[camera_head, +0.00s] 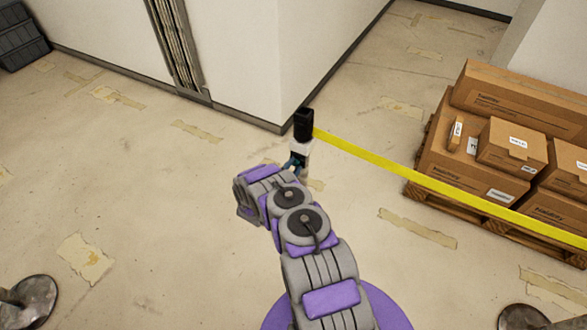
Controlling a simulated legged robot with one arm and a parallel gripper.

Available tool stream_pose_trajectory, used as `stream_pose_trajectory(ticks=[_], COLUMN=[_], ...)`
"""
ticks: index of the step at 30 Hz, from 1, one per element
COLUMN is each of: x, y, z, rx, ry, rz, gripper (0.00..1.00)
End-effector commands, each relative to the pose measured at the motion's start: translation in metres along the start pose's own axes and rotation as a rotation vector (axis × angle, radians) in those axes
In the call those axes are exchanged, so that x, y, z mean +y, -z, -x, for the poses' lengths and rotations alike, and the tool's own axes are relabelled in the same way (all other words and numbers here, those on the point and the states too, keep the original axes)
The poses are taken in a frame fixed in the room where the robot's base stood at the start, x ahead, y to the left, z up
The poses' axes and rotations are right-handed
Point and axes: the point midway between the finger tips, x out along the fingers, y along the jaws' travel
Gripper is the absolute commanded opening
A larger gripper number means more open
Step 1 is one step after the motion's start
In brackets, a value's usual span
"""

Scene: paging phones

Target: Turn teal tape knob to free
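A post with a black top (303,124) and a white body (301,147) stands near the wall corner, just beyond my arm. A yellow tape (430,184) runs from the post to the right edge. A small teal-blue part (293,165), perhaps the teal knob, shows low on the white body. Its lower side is partly hidden by my arm, and its turn position cannot be read. My grey and purple arm reaches up toward the post. My gripper's fingers cannot be seen; the arm's links hide that end.
Brown cardboard boxes (512,146) sit on a wooden pallet (483,215) at the right, behind the tape. A white wall corner (282,110) is just behind the post. Round metal bases (30,303) stand at the lower left and lower right (521,317).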

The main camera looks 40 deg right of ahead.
Motion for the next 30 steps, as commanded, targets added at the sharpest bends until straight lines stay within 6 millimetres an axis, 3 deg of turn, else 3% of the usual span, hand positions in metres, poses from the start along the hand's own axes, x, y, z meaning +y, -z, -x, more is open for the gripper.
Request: stream_pose_trajectory(ticks=[11,22,30], x=[-0.001,-0.0002,-0.0007], y=[0.0003,0.0001,0.0], z=[-0.0043,-0.0051,-0.0047], rx=[0.0,0.0,-0.001], ry=[0.002,0.001,0.002], rz=[0.002,0.001,0.025], gripper=[0.38,0.03,0.01])
